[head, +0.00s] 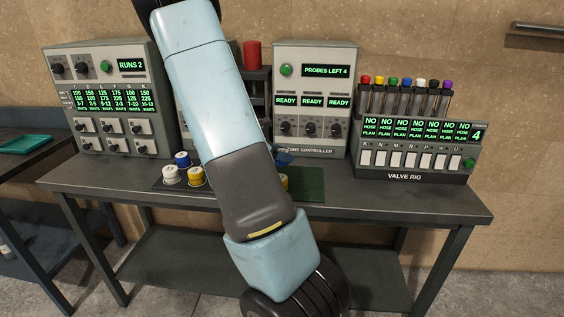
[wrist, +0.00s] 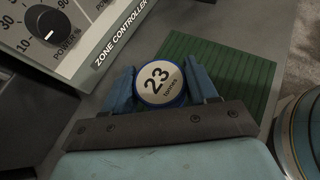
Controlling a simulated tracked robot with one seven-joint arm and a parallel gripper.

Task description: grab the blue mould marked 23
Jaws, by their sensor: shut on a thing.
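The blue mould marked 23 (wrist: 160,84) shows in the wrist view, its pale round top facing the camera and a blue rim around it. My gripper (wrist: 162,88) has its two blue fingers against opposite sides of it and is shut on it. I cannot tell whether the mould rests on the table or is lifted. In the head view my arm hides most of this spot. A small blue shape (head: 284,155) shows just right of my arm, too small to tell apart.
A ribbed green mat (wrist: 228,72) lies right of the mould. The zone controller (head: 313,95) stands close behind. White (head: 171,174), yellow (head: 195,177) and blue (head: 182,159) moulds stand left of my arm. The valve rig (head: 418,145) is at right. The table's front right (head: 400,200) is clear.

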